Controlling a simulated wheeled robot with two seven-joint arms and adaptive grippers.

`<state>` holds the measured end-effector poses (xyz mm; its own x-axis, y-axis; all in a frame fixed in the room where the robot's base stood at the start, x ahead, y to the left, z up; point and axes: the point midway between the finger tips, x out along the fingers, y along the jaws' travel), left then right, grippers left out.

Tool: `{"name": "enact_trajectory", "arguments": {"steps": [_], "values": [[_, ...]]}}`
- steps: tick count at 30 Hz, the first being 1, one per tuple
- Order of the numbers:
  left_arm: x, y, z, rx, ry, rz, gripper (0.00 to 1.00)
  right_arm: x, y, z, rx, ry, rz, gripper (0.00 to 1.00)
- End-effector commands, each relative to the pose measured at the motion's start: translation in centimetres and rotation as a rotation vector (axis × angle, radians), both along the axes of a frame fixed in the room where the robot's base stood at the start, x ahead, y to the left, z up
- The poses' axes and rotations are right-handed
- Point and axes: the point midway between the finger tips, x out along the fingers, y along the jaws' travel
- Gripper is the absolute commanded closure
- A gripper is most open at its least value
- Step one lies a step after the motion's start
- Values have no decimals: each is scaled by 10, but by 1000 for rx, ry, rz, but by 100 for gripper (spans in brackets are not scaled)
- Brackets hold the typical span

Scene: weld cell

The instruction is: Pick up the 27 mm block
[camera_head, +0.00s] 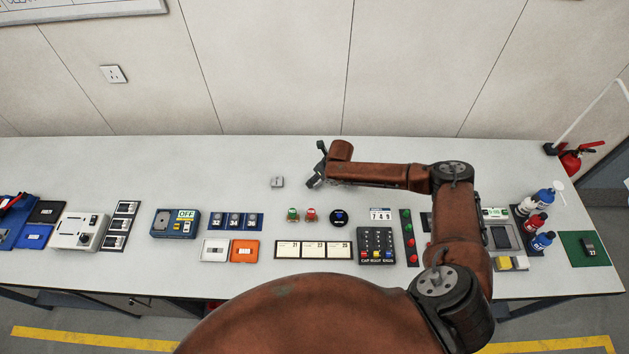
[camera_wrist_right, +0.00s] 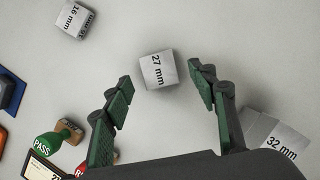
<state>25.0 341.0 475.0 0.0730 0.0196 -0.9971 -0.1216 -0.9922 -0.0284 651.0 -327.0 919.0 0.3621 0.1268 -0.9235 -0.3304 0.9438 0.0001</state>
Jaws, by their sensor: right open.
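In the right wrist view the 27 mm block (camera_wrist_right: 158,70), a small grey metal block with its label facing up, lies on the table. My right gripper (camera_wrist_right: 161,79) is open, with its green-padded fingers on either side of the block; I cannot tell how high they are above it. A gap shows on both sides. In the head view my right gripper (camera_head: 317,165) is over the back middle of the table, and I cannot make out the 27 mm block there. My left gripper is not in view.
A 16 mm block (camera_wrist_right: 75,18) lies at upper left and a 32 mm block (camera_wrist_right: 273,139) beside the right finger. A green PASS stamp (camera_wrist_right: 48,146) stands at lower left. Devices and panels line the front of the white table (camera_head: 180,160); its back left is clear.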

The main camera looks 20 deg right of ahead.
Motion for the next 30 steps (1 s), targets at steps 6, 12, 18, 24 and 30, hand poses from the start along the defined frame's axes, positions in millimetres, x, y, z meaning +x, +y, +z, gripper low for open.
{"name": "enact_trajectory", "arguments": {"steps": [6,12,18,24,30], "values": [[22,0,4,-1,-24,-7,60,10,5,-22,-1,2,0,47],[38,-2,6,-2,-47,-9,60,11,5,-24,-2,1,1,47],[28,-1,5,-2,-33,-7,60,11,5,-24,-1,1,1,55],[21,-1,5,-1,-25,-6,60,11,4,-24,0,1,0,69],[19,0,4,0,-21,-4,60,11,5,-24,0,1,0,83]]}}
